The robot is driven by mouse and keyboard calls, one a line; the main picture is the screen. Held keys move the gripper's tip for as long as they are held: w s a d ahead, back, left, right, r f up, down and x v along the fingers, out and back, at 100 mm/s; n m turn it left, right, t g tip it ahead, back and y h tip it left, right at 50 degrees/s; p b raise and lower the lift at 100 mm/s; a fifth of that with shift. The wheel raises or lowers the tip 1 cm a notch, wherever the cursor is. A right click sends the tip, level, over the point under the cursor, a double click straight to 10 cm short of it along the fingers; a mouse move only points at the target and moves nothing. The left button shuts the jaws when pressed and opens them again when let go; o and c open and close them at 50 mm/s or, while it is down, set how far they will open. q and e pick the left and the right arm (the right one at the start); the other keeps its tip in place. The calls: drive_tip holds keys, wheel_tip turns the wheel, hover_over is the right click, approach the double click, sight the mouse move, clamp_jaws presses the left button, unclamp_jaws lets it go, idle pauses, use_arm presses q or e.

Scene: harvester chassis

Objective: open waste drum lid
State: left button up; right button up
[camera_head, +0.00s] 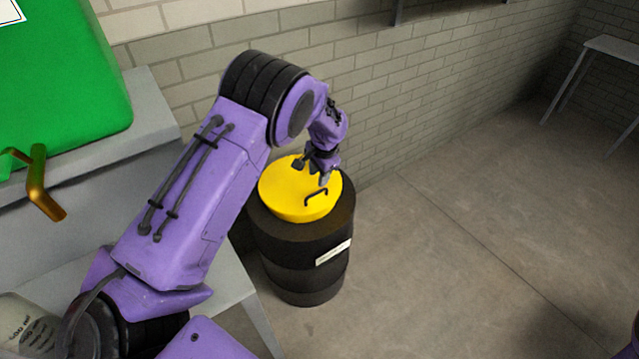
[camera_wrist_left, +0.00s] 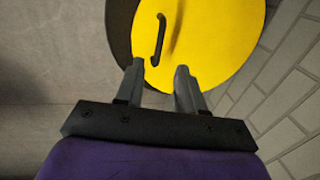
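The waste drum (camera_head: 302,262) is black with a pale label and stands on the floor near the brick wall. Its yellow lid (camera_head: 285,191) lies on top, with a dark bar handle (camera_head: 316,196). My left gripper (camera_head: 324,180) is just above the lid, close to the handle. In the left wrist view its two fingers (camera_wrist_left: 160,68) are apart with nothing between them. There the handle (camera_wrist_left: 160,38) lies beyond the fingertips, nearer the left one, on the yellow lid (camera_wrist_left: 215,45). I cannot tell whether the left fingertip touches it. My right gripper is not in view.
A green container (camera_head: 60,90) with a brass tap (camera_head: 42,188) stands on a grey bench (camera_head: 150,110) at the left. The brick wall (camera_head: 370,100) runs behind the drum. The floor (camera_head: 460,240) right of the drum is clear. A table (camera_head: 612,48) stands far right.

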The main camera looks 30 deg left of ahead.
sight(315, 193)
use_arm(q)
drive_tip(key=f, duration=0.2)
drive_tip(key=a+f, duration=0.1)
drive_tip(key=f, duration=0.5)
drive_tip(key=shift+w+a+p, duration=0.2)
drive_tip(key=shift+w+p, duration=0.15)
drive_tip(key=shift+p, duration=0.05)
drive_tip(key=shift+s, duration=0.1)
drive_tip(key=shift+r, duration=0.1)
clamp_jaws()
